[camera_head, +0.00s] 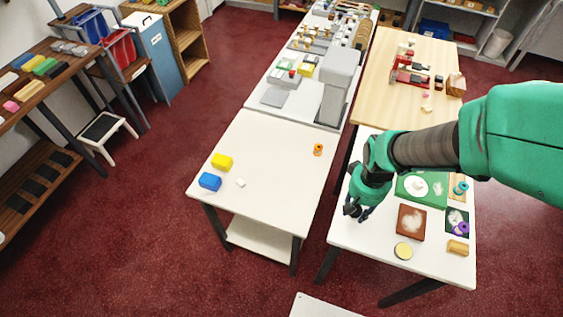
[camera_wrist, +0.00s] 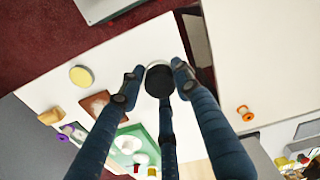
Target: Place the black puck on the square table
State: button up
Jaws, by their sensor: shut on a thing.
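The black puck (camera_wrist: 158,82) is between my fingertips in the wrist view; a pale rim shows at its upper edge. My gripper (camera_wrist: 160,78) is shut on it. In the head view my gripper (camera_head: 357,208) is over the left edge of the right-hand white table (camera_head: 365,245); its fingers hide the puck there, and I cannot tell the height. The squarish white table (camera_head: 270,180) is to the left across a narrow gap.
The right-hand table holds a brown tray (camera_head: 411,233), a yellow disc (camera_head: 403,251), a green mat (camera_head: 408,190) and a purple spool (camera_head: 461,228). A grey machine (camera_head: 338,80) stands behind the squarish table. That table's middle and front right are clear.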

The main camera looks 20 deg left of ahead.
jog(key=a+n, duration=0.5)
jog(key=a, duration=0.9)
notch_tip(320, 180, down, 10)
jog(key=shift+s+a+f, duration=0.1)
jog(key=shift+s+f, duration=0.05)
jog(key=shift+f, duration=0.1)
jog(key=b, duration=0.2)
send_over(295, 184)
jog(key=shift+f, duration=0.75)
jog(key=shift+f, duration=1.75)
jog(key=shift+f+b, duration=0.15)
jog(key=shift+b, duration=0.2)
